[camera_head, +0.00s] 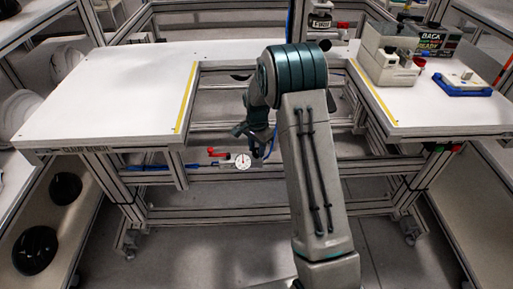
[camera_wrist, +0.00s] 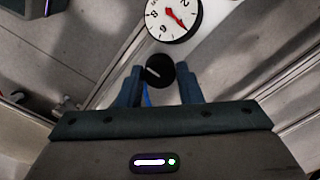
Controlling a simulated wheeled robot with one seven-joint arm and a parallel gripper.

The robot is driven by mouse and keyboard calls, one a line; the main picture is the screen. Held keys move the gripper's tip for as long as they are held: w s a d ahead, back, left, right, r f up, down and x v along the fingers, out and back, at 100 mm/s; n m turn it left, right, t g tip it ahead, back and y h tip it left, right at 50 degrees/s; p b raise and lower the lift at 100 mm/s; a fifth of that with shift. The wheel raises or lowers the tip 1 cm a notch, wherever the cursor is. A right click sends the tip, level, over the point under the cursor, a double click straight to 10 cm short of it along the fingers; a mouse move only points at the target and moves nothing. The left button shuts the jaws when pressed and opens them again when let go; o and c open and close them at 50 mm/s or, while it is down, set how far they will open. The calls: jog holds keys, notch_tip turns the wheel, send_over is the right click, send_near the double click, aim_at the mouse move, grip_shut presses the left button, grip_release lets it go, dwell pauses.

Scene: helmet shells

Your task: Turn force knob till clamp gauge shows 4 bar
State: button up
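The clamp gauge (camera_wrist: 172,18), a white round dial with a red needle, is at the top of the wrist view, cut off by the edge. Its needle points to the lower right, between the 2 and the 6; I cannot read the numeral there. The gauge also shows in the head view (camera_head: 242,161), below the table gap. The force knob (camera_wrist: 158,71), black with a white mark, is just below the dial. My gripper (camera_wrist: 159,78) is open, its two blue fingers on either side of the knob, with narrow gaps visible. Contact and depth are unclear.
A red lever (camera_head: 217,152) and a blue-handled part (camera_head: 150,167) sit left of the gauge. The white table (camera_head: 110,85) has yellow strips by its gap. A grey box device (camera_head: 390,65) and a blue-based fixture (camera_head: 462,83) stand on the right.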

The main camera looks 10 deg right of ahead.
aim_at(257, 150)
jog(key=o, duration=0.3)
notch_tip(257, 150, up, 14)
jog(key=p, duration=0.2)
jog(key=shift+p, duration=0.4)
jog(key=shift+f, duration=0.1)
jog(key=s+r+n+t+p, duration=0.1)
jog(key=s+r+n+p, duration=0.2)
jog(key=s+r+p, duration=0.5)
jog(key=s+r+n+p, duration=0.2)
jog(key=s+r, duration=0.5)
jog(key=r, duration=0.5)
jog(key=s+r+n+t+p, duration=0.1)
jog(key=s+r+n+p, duration=0.2)
jog(key=s, duration=0.5)
jog(key=s+r+n+p, duration=0.2)
jog(key=s+r+p, duration=0.3)
jog(key=s, duration=0.3)
jog(key=shift+s+a+r+n+t, duration=0.15)
jog(key=shift+s+r+n+t, duration=0.05)
jog(key=shift+n+t, duration=0.2)
